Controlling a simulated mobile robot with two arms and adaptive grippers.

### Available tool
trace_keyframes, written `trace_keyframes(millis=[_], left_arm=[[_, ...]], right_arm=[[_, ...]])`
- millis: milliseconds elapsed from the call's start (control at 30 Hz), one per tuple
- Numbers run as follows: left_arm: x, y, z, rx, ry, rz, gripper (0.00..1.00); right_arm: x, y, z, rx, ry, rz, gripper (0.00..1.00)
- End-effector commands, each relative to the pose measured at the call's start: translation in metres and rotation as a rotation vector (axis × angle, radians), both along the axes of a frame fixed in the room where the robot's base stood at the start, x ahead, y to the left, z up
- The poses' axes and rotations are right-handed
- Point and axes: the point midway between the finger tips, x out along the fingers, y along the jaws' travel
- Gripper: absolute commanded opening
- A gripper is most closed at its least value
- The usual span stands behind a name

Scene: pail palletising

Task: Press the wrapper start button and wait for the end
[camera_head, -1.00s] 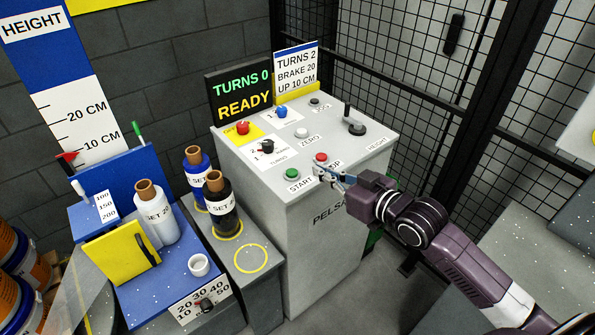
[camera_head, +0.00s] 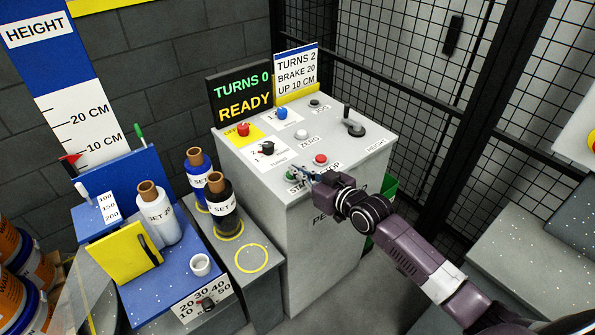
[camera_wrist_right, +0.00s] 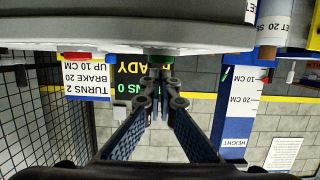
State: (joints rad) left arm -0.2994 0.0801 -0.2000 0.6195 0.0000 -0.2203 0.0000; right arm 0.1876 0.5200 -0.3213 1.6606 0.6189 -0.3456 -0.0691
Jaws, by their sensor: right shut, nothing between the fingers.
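The grey control console (camera_head: 300,235) has a green START button (camera_head: 290,175) at its front left, partly hidden by my right gripper. My right gripper (camera_head: 298,174) is shut and empty, with its tips at the START button. In the right wrist view, the shut fingers (camera_wrist_right: 158,75) are close to the green button (camera_wrist_right: 155,58) under the console's edge; I cannot tell whether they touch. The display (camera_head: 240,97) reads TURNS 0 and READY. My left gripper is not in view.
A red STOP button (camera_head: 320,160) sits just right of START. A black lever (camera_head: 350,122) and other knobs are behind. Film rolls (camera_head: 222,205) and a blue stand (camera_head: 180,270) are at left. A mesh fence (camera_head: 420,110) stands behind and right.

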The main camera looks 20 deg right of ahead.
Motion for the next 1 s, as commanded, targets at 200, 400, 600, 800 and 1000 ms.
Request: trace_keyframes(millis=[200,400,600,800,1000], left_arm=[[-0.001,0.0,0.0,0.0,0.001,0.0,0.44],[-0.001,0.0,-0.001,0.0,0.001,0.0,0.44],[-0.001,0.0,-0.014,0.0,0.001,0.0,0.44],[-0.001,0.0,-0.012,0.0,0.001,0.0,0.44],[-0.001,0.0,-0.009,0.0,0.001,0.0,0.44]], right_arm=[[0.0,0.0,-0.003,0.0,-0.001,0.0,0.0],[-0.001,0.0,-0.005,0.0,0.0,0.0,0.0],[0.0,0.0,-0.026,0.0,0.002,0.0,0.0],[-0.002,0.0,-0.029,-0.002,0.011,0.0,0.0],[-0.002,0.0,-0.028,-0.003,0.016,0.0,0.0]])
